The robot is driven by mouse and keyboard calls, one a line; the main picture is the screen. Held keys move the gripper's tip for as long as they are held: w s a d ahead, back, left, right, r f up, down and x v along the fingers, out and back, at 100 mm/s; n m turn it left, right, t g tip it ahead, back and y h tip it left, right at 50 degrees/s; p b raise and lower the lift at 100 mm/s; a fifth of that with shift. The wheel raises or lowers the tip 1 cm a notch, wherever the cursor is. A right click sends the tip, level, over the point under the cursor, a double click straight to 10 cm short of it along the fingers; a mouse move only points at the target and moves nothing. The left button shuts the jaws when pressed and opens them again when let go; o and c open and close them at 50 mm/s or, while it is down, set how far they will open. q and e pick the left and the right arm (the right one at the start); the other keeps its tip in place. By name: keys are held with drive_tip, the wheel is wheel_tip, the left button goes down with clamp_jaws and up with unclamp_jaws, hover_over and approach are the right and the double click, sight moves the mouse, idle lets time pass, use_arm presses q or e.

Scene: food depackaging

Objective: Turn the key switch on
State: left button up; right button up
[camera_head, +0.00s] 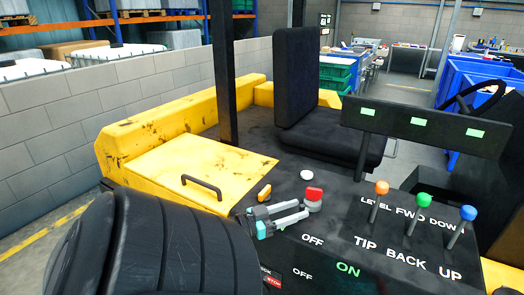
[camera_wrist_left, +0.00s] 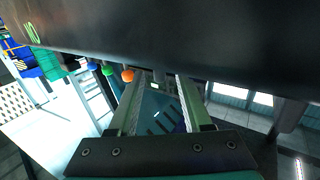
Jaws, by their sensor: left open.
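The control console (camera_head: 345,250) is a black panel with white OFF labels and a green ON label on its front. A red knob (camera_head: 314,192) on a grey base stands at its top edge. A small yellow switch (camera_head: 264,192) and a white button (camera_head: 306,175) sit behind. I cannot tell for sure which is the key switch. My left gripper (camera_head: 303,211) is open, its fingers pointing right, close to the red knob; contact is unclear. In the left wrist view the open fingers (camera_wrist_left: 155,88) show no clear object between them. My right gripper is out of view.
Orange (camera_head: 382,187), green (camera_head: 424,199) and blue (camera_head: 468,212) levers stand to the right on the console. A black seat (camera_head: 330,145) and a dark post (camera_head: 223,80) stand behind. A yellow hatch with a handle (camera_head: 202,185) lies left.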

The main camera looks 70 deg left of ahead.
use_arm(q)
drive_tip(key=s+p, duration=0.1)
drive_tip(key=s, duration=1.1)
drive_tip(key=shift+s+d, duration=0.15)
drive_tip(key=shift+s, duration=0.2)
